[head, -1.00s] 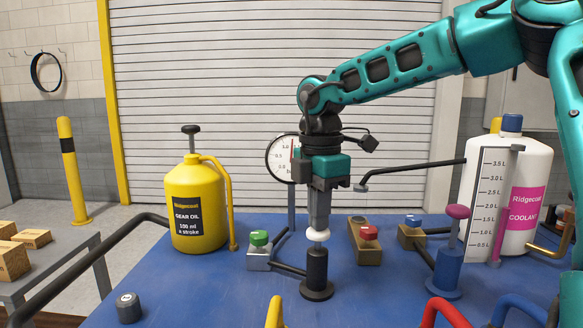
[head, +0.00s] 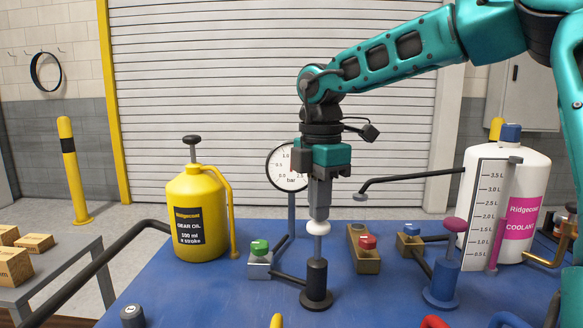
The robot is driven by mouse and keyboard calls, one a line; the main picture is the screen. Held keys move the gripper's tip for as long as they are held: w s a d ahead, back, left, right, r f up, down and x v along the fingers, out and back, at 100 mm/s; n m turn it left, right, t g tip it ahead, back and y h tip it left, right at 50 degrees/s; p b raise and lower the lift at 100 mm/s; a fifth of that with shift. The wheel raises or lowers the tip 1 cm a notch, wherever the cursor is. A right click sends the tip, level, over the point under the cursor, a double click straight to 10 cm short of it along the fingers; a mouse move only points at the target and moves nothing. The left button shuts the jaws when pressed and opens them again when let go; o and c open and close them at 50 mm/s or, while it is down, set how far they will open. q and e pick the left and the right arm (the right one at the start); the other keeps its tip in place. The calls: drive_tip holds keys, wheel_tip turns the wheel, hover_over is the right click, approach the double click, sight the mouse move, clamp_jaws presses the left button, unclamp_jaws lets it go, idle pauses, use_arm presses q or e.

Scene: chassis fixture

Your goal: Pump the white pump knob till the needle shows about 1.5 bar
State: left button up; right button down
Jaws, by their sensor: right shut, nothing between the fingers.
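The white pump knob (head: 318,228) sits on a rod above the black pump cylinder (head: 317,280), which stands upright on the blue table. My right gripper (head: 319,216) is shut and points straight down, its fingertips at the top of the knob, with nothing between them. A short length of rod shows between knob and cylinder. The round gauge (head: 278,168) marked "bar" stands on a post behind. My gripper hides its right part, and I cannot make out the needle. My left gripper is not in view.
A green button (head: 260,247) is left of the pump, and a red button (head: 367,242) is right of it. A pink-knobbed pump (head: 443,271) stands further right. A yellow gear oil can (head: 196,215) and a white coolant bottle (head: 525,185) flank the table.

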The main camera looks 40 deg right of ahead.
sight(319, 228)
drive_tip(key=shift+f, duration=0.15)
wheel_tip(319, 228, down, 4)
drive_tip(key=b, duration=0.3)
drive_tip(key=shift+f+b, duration=0.2)
drive_tip(key=shift+b, duration=0.2)
drive_tip(key=shift+r+p, duration=1.8)
drive_tip(key=shift+r, duration=0.65)
wheel_tip(319, 228, up, 6)
drive_tip(key=p, duration=0.5)
